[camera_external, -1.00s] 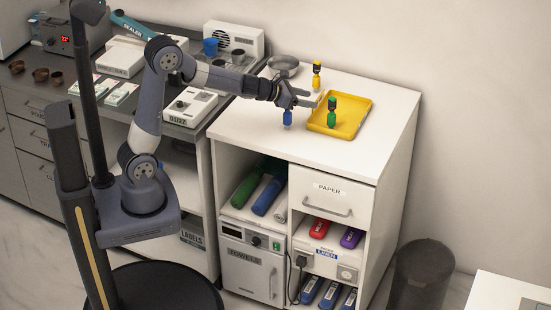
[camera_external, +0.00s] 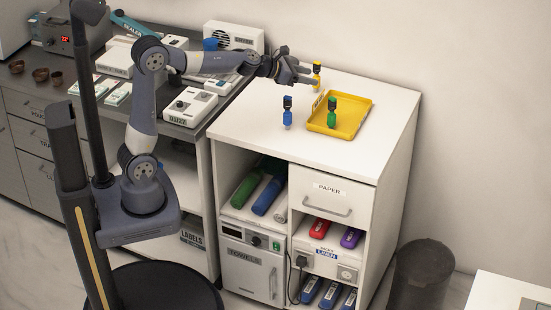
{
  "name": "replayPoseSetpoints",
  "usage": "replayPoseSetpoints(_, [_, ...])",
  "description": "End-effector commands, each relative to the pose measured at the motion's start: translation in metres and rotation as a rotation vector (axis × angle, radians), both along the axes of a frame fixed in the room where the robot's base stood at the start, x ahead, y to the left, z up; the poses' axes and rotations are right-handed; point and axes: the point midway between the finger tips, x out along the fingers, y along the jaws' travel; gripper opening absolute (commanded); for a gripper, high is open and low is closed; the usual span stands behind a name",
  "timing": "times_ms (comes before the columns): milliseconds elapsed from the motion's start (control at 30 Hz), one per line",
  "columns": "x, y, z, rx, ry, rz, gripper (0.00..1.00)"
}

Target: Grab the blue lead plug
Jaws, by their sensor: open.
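The green plug (camera_external: 332,112) stands in the yellow tray.
The white cabinet top (camera_external: 245,130) is clear at the front and left. The grey counter (camera_external: 150,100) at left holds several devices, including a labelled white box (camera_external: 190,106). A white speaker-like unit (camera_external: 233,37) stands behind my arm.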

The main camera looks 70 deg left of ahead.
Motion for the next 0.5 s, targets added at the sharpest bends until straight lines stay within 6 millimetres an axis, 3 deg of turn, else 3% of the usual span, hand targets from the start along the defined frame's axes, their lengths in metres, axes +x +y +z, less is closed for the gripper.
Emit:
replayPoseSetpoints(233, [-0.001, 0.001, 0.024, 0.021, -0.003, -0.003, 0.53])
replayPoseSetpoints(500, [-0.016, 0.01, 0.018, 0.402, -0.04, -0.084, 0.53])
